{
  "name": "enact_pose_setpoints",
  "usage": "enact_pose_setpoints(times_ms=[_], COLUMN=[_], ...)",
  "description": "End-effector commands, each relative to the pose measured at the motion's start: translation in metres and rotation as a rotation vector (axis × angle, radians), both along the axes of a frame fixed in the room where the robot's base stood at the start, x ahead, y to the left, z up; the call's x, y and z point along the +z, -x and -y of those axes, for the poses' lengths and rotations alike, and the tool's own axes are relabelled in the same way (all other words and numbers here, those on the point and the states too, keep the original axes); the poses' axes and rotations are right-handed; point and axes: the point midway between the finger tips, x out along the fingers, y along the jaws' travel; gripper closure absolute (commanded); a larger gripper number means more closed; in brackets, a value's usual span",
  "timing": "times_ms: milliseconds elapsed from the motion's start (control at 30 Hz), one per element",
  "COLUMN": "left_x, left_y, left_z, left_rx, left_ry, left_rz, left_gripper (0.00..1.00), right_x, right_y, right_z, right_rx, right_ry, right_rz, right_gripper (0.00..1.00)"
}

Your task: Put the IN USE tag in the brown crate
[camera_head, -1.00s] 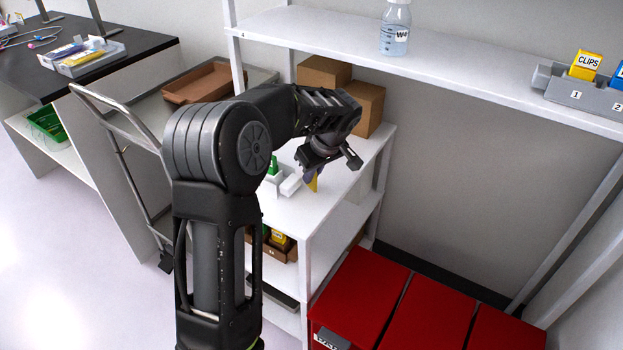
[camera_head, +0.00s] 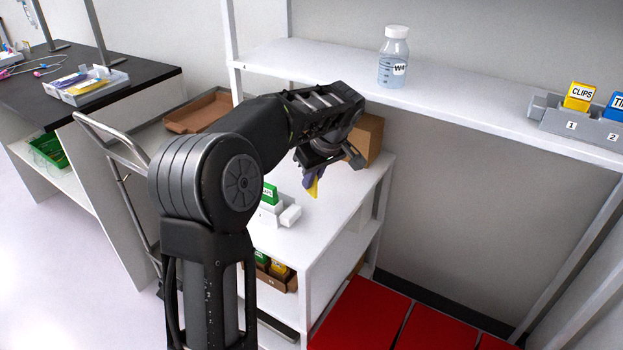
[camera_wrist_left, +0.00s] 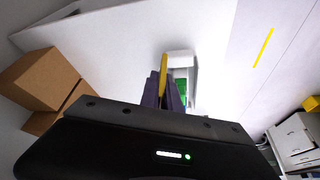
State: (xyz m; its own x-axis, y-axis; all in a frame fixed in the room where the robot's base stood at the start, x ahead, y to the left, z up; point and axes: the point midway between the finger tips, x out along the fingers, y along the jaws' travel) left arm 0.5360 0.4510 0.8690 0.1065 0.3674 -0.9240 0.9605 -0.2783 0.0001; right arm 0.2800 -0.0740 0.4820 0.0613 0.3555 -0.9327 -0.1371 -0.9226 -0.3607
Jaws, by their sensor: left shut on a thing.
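My left gripper (camera_head: 314,176) is shut on a thin yellow tag (camera_head: 312,188). The tag hangs above the white shelf top, and I cannot read any lettering on it. In the left wrist view the yellow tag (camera_wrist_left: 163,76) stands up between the purple-grey fingers (camera_wrist_left: 161,97). A small brown crate (camera_head: 289,284) with green and yellow tags sits on the shelf below, partly hidden by my arm. A larger, shallow brown tray (camera_head: 198,112) lies on the cart behind my arm. My right gripper is not in view.
A white holder (camera_head: 289,217) with a green tag (camera_head: 269,193) stands on the white shelf top near my gripper. A cardboard box (camera_head: 369,135) is behind it. A bottle (camera_head: 393,62) and a grey tag rack (camera_head: 572,128) sit on the upper shelf. Red lids (camera_head: 363,315) are below.

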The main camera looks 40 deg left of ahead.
Motion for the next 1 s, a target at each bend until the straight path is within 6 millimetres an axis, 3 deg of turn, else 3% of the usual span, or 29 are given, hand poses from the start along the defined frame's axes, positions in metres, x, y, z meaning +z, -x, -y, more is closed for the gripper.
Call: enact_pose_setpoints(times_ms=[267,367,700,800,1000], left_x=[0.011,0.032,0.147,0.172,0.189], left_y=[0.002,0.007,0.04,0.049,0.059], left_z=[0.003,0.008,0.053,0.065,0.076], left_rx=[-0.01,-0.034,-0.22,-0.272,-0.324], left_ry=[0.003,0.01,0.019,0.011,0.0], left_rz=[0.0,0.001,0.001,0.0,-0.002], left_gripper=[1.0,1.0,1.0,1.0,1.0], right_x=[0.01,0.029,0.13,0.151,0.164], right_y=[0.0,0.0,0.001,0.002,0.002], right_z=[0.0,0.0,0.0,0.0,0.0], right_rx=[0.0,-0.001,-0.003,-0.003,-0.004], right_ry=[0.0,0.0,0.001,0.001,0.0], right_rz=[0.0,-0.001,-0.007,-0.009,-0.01], right_gripper=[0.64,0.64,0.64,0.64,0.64])
